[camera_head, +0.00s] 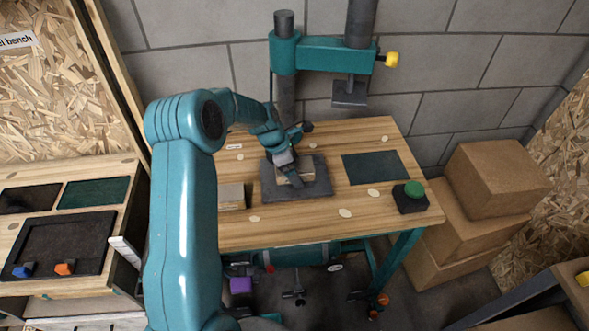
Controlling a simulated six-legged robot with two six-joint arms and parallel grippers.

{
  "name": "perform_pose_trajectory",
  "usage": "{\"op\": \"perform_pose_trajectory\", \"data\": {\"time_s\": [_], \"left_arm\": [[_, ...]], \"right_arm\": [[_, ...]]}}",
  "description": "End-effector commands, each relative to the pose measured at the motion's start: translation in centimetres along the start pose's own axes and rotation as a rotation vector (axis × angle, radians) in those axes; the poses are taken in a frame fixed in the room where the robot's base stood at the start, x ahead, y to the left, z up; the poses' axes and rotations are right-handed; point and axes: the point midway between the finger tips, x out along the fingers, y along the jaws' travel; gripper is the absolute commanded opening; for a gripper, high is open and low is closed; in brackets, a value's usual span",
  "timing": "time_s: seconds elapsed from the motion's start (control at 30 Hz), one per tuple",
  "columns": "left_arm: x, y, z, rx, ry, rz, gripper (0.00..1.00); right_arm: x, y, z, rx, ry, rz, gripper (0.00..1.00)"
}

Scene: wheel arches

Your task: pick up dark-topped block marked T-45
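My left gripper (290,170) is over the grey base plate of the press on the wooden table, pointing down at a pale wooden block (304,178). The gripper covers most of this block, including its top. I cannot tell whether the fingers are open or shut on it. A second block (231,196), with a greyish top and a pale wooden front, sits on the table left of the plate, partly behind my arm. No T-45 mark is legible on either block. My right gripper is not in view.
The teal press (330,55) stands behind the plate (318,188), its ram raised to the right. A dark green mat (374,168) and a green-button box (411,196) lie right. Cardboard boxes (495,180) stand beyond. A bench with a black tray (62,235) is left.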

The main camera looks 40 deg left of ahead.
Motion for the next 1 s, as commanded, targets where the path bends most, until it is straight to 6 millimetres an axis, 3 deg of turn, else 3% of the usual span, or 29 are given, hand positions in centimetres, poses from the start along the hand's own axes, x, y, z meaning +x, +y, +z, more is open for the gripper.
{"op": "perform_pose_trajectory", "data": {"time_s": [0.37,0.43,0.57,0.67,1.0], "left_arm": [[0.1,0.0,-0.1,0.000,0.000,0.000,0.94],[0.1,0.0,-0.1,0.000,0.000,0.000,0.77],[0.1,0.0,-0.1,0.000,0.000,0.000,0.35],[0.1,0.0,-0.1,0.000,0.000,0.000,0.28],[-1.1,0.1,0.4,0.001,-0.001,0.002,0.28]], "right_arm": [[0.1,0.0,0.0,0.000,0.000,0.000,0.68],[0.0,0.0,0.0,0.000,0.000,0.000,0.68],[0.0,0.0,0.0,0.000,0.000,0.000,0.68],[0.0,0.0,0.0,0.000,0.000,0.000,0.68],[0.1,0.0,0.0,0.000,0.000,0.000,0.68]]}}
